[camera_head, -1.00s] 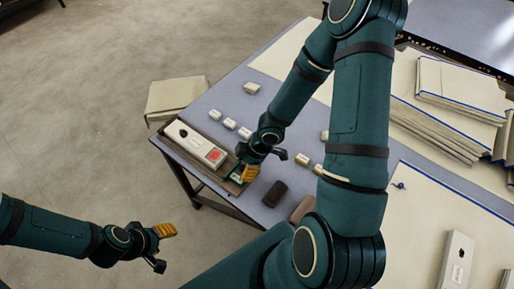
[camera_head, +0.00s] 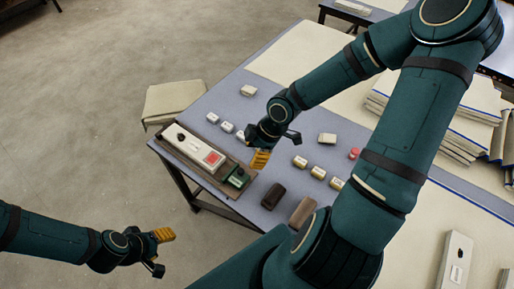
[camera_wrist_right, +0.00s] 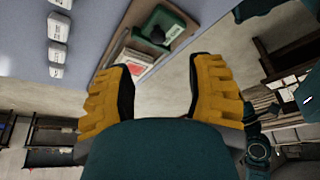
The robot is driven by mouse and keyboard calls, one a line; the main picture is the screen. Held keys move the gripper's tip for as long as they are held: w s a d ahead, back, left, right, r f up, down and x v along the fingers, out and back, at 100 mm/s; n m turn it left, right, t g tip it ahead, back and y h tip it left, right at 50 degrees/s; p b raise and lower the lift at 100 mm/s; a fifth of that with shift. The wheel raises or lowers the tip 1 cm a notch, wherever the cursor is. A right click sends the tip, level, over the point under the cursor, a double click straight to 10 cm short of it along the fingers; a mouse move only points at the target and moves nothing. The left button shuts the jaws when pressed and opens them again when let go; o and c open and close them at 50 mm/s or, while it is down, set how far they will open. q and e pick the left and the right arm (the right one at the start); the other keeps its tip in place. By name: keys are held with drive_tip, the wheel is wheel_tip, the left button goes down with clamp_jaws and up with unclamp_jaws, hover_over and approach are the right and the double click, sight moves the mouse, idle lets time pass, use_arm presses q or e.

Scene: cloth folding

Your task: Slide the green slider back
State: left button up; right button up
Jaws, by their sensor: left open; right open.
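The green slider (camera_head: 237,177) sits at the right end of a brown tray (camera_head: 219,184) on the grey table, beside a white box with a red square (camera_head: 197,149). It shows near the top of the right wrist view (camera_wrist_right: 160,32), with a dark knob and a pale label. My right gripper (camera_head: 276,148) is open and empty, to the right of the slider and apart from it. Its yellow fingers are spread in the right wrist view (camera_wrist_right: 160,80). My left gripper (camera_head: 159,252) is open and empty, off the table over the floor at lower left.
Small white blocks (camera_head: 227,127) and tan blocks (camera_head: 317,173) stand near my right gripper. A dark brown block (camera_head: 273,196) and a lighter brown block (camera_head: 303,212) lie in front. Cloth stacks (camera_head: 440,110) cover the right. A beige box (camera_head: 175,101) is beyond the table's left edge.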

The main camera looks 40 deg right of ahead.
drive_tip(key=shift+v, duration=0.95)
